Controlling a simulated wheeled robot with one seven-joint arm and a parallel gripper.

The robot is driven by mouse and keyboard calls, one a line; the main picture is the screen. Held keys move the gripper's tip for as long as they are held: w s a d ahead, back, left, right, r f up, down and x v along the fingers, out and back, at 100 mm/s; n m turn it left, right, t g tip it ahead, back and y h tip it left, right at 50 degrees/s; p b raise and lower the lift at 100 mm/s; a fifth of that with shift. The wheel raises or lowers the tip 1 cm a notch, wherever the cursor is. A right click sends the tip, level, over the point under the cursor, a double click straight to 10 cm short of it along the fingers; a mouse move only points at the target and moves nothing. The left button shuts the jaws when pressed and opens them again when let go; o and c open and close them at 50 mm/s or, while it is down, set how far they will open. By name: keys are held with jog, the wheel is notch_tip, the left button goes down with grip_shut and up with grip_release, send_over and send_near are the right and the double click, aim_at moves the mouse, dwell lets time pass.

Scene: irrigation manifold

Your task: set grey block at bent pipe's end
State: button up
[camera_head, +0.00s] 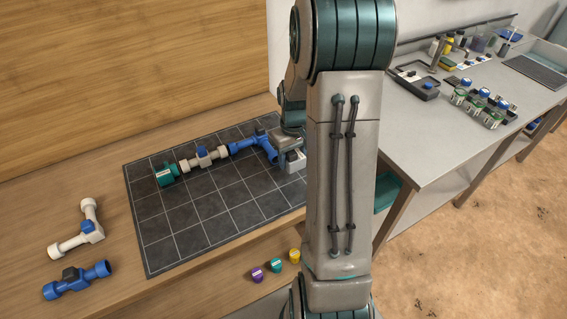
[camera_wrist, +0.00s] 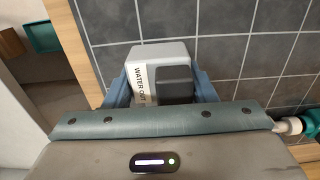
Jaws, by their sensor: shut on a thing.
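The grey block (camera_wrist: 156,54) has a white label reading "WATER OUT" and a darker grey raised part. My gripper (camera_wrist: 162,88) is shut on it, with one blue-grey finger on each side. In the head view the block (camera_head: 295,161) shows below my gripper (camera_head: 290,150), over the right part of the dark mat. The bent blue pipe (camera_head: 264,146) lies just left of the block, at the right end of the pipe row. I cannot tell whether block and pipe touch, or whether the block rests on the mat. My arm hides part of this area.
The row continues left with a white valve pipe (camera_head: 204,157) and a green end piece (camera_head: 166,174) on the tiled mat (camera_head: 190,222). A white elbow (camera_head: 77,234) and a blue valve pipe (camera_head: 76,281) lie left of the mat. Small caps (camera_head: 276,265) stand in front.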

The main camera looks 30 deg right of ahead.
aim_at(284, 174)
jog(key=shift+w+a+f, duration=0.4)
jog(key=shift+w, duration=0.25)
jog(key=shift+w+a+f, duration=0.35)
jog(key=shift+w+f, duration=0.05)
jog(key=shift+w, duration=0.2)
jog(key=shift+f+p, duration=0.7)
jog(key=shift+f, duration=1.35)
jog(key=shift+f, duration=0.1)
jog(key=shift+f, duration=0.15)
jog(key=o, duration=1.4)
